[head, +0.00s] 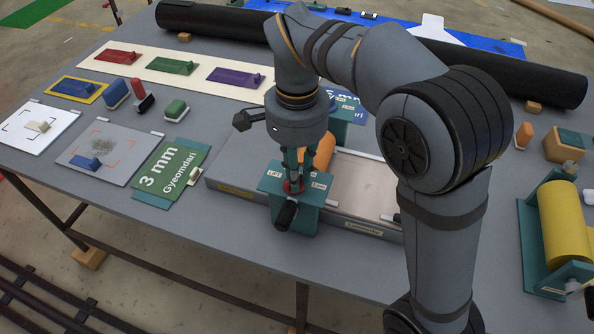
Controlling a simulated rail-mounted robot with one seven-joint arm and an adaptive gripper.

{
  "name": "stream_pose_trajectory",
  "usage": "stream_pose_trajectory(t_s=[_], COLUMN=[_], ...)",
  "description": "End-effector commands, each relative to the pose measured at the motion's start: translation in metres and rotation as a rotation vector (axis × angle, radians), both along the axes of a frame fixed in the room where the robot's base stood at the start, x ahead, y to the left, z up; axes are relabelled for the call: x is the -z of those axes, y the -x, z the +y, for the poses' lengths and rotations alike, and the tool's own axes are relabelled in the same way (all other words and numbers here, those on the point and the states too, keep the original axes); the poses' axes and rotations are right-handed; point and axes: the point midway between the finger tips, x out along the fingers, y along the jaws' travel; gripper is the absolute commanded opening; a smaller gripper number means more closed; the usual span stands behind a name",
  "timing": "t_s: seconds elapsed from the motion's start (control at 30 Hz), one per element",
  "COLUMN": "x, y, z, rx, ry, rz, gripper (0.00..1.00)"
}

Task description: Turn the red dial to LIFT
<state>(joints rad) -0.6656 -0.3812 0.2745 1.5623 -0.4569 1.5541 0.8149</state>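The red dial (292,187) sits on top of a teal bracket (307,197) at the front of the grey laminating machine. Small white labels (276,171) are on the bracket on both sides of the dial, too small to read surely. A black handle (286,213) sticks out just in front of the bracket.
An orange roller (318,165) lies behind the bracket, partly hidden by my gripper. A green "3 mm" sign (172,168) and several coloured blocks lie to the left. A yellow roll (563,222) stands at right. A long black roll (530,83) lies across the back.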

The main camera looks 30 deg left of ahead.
Motion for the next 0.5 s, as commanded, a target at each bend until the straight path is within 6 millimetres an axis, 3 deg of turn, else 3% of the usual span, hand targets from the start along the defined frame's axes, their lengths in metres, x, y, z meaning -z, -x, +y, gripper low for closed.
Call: stream_pose_trajectory(t_s=[0.23,0.5], x=[-0.0002,-0.0004], y=[-0.0001,-0.0001], z=[0.0,0.0001], rx=[0.0,-0.003], ry=[0.0,0.0], rz=[0.0,0.0], gripper=[0.0,0.0])
